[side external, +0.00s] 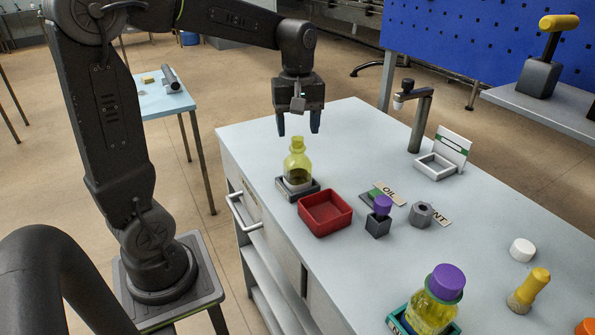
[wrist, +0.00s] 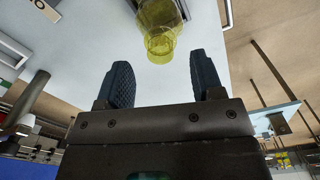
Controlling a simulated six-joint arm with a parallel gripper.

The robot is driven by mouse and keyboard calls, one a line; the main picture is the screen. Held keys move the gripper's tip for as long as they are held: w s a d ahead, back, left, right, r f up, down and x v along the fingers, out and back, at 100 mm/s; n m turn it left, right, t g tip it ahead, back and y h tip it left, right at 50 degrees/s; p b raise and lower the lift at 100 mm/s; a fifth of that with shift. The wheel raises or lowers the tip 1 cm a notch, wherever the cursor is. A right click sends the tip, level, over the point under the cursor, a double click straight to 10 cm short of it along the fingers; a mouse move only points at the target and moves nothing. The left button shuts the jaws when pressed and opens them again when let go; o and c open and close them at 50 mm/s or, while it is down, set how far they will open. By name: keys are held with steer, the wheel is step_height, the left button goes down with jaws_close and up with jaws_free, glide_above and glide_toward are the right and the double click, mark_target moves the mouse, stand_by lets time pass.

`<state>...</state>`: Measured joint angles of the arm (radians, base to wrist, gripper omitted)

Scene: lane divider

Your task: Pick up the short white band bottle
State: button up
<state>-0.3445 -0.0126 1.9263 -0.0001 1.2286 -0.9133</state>
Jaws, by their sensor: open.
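A short, translucent yellow bottle (side external: 298,163) with a white band near its base stands upright on a dark square base (side external: 285,192) near the table's left edge. It has a yellow neck and no separate cap shows on it. My gripper (side external: 298,127) is open and empty, pointing down just above the bottle's neck and apart from it. In the wrist view the bottle (wrist: 160,18) shows at the top, beyond and between the two fingers of my gripper (wrist: 161,75). Its band is not clear there.
A red tray (side external: 325,213) sits close beside the dark base. Nearby are a purple-topped dark block (side external: 379,218), a grey hex nut (side external: 420,214) and a post (side external: 421,120). A purple-capped yellow bottle (side external: 436,300) stands at the front right. The table's back left is clear.

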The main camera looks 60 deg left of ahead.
mark_target(297, 138)
steer(key=shift+s+f, duration=0.1)
steer(key=shift+f, duration=2.75)
steer(key=c, duration=1.1)
steer(key=shift+o, duration=0.2)
steer(key=shift+r, duration=0.15)
